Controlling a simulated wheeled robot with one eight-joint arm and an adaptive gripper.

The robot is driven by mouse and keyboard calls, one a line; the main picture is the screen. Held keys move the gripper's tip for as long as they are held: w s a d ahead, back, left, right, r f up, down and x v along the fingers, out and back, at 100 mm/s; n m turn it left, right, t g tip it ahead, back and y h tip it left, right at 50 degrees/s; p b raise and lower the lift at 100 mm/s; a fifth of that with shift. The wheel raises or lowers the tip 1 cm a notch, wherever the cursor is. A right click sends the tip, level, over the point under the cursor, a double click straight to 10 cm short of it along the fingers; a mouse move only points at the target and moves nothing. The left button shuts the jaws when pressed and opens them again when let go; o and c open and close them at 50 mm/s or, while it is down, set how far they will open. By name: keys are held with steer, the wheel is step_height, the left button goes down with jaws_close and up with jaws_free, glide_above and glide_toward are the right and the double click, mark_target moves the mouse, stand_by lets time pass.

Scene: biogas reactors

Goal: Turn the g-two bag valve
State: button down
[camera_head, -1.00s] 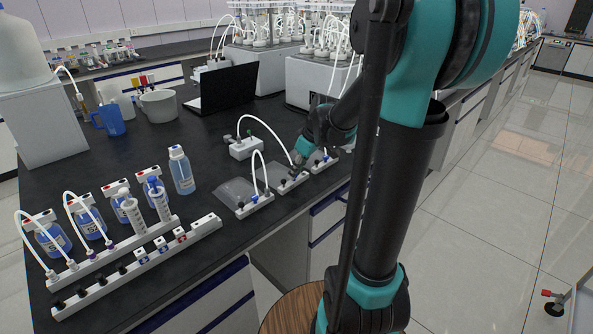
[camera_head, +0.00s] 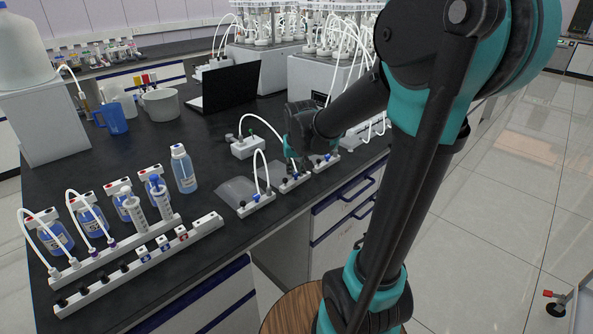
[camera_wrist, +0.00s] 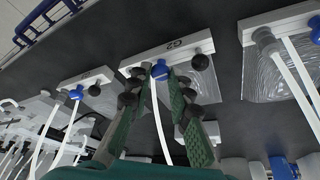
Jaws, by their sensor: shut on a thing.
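The G2 bag valve is a blue knob (camera_wrist: 159,69) on a white block marked G2 (camera_wrist: 178,47), in the upper middle of the wrist view. A white tube hangs from the knob between the fingers. In the head view the G2 block (camera_head: 294,184) is the middle of three bag blocks near the bench edge. My gripper (camera_head: 293,168) is over it and hides most of the valve there.
Neighbouring bag blocks stand close on both sides, one at left (camera_head: 256,204) and one at right (camera_head: 325,163), with white tubes arching up. A small white box (camera_head: 245,148) stands behind. Bottles and syringes in a rack (camera_head: 115,250) fill the bench's left front.

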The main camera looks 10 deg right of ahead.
steer(key=shift+m, duration=0.6)
steer(key=c, duration=1.4)
jaws_free()
steer(key=shift+o, duration=0.2)
steer(key=v, duration=1.2)
steer(key=shift+a, duration=0.3)
